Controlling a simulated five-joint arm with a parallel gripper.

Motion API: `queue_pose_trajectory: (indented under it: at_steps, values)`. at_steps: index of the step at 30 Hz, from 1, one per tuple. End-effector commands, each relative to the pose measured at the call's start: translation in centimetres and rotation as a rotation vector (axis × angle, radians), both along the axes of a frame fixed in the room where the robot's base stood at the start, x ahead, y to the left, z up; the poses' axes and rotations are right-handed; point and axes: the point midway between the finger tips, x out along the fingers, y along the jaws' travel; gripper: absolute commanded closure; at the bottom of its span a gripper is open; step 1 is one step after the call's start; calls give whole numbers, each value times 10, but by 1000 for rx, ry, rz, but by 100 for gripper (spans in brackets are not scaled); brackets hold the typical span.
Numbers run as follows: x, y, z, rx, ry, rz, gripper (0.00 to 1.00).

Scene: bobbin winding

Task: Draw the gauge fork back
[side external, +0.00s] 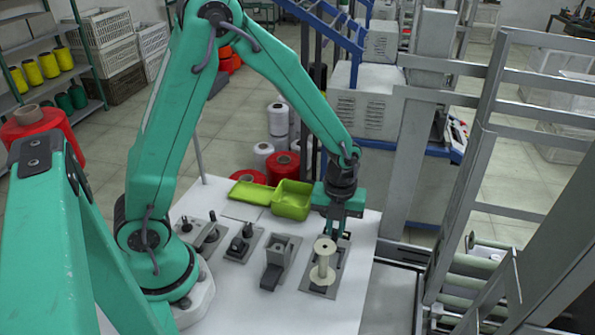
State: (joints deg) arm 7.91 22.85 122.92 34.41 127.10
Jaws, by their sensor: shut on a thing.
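My gripper (340,232) points down at the right part of the white table, just behind a cream bobbin (323,262). The bobbin stands upright on a grey base plate (320,287). My gripper is shut on a small dark part behind the bobbin, which I take to be the gauge fork. The fork is mostly hidden by the fingers and the bobbin, and I cannot tell whether it touches the bobbin.
Left of the bobbin stand a grey block fixture (279,258) and a plate with a dark knob (242,243). A lime-green bin (292,200) and a shallow green tray (251,195) lie behind. The table's front (290,315) is clear.

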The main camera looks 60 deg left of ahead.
Motion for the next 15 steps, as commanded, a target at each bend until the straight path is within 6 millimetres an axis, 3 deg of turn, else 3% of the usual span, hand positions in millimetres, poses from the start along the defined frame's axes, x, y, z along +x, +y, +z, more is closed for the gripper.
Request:
queue_pose_trajectory:
  at_steps: [2, 3, 5, 15]
  values:
    - [3, 0, 1, -1, -10, 1, 96]
    - [3, 0, 1, -1, -11, 1, 82]
    - [3, 0, 1, -1, -10, 1, 70]
    - [1, 0, 1, -1, -5, 1, 69]
